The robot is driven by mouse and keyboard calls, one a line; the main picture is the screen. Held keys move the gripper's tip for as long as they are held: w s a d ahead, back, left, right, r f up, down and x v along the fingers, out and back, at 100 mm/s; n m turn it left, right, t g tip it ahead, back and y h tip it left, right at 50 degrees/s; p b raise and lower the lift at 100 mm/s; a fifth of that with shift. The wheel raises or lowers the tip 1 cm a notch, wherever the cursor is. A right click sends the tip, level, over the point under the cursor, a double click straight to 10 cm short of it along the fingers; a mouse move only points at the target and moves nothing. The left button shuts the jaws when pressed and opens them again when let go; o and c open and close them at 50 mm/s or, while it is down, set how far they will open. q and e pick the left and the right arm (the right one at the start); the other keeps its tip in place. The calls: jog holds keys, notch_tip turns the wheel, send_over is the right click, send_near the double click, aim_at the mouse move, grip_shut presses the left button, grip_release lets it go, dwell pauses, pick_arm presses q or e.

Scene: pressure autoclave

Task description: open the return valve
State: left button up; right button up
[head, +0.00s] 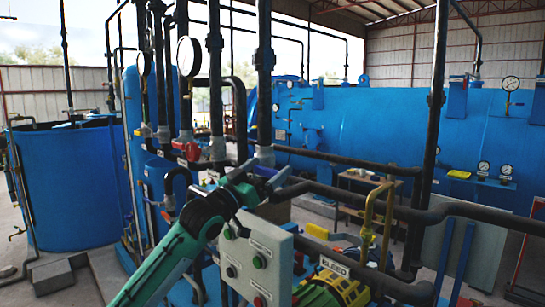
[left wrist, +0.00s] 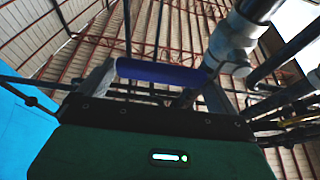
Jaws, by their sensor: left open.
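A blue valve lever (left wrist: 160,73) runs across the left wrist view, just beyond my gripper, and joins a pale valve body (left wrist: 230,52) on a pipe at right. In the head view the lever (head: 266,171) shows as a small blue patch by the dark vertical pipe, partly hidden. I cannot read a label naming it as the return valve. My left gripper (head: 262,181) is open, with its fingers close to the two ends of the lever. I cannot tell whether they touch it. My right gripper is not in view.
Dark pipes (head: 350,205) cross close on the right. A red-handled valve (head: 187,147) and gauges are at left. A blue tank (head: 70,185) and a large blue vessel (head: 400,125) stand behind.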

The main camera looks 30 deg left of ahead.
pick_arm(q)
jog(key=shift+p+x, duration=0.3)
jog(key=shift+x, duration=1.05)
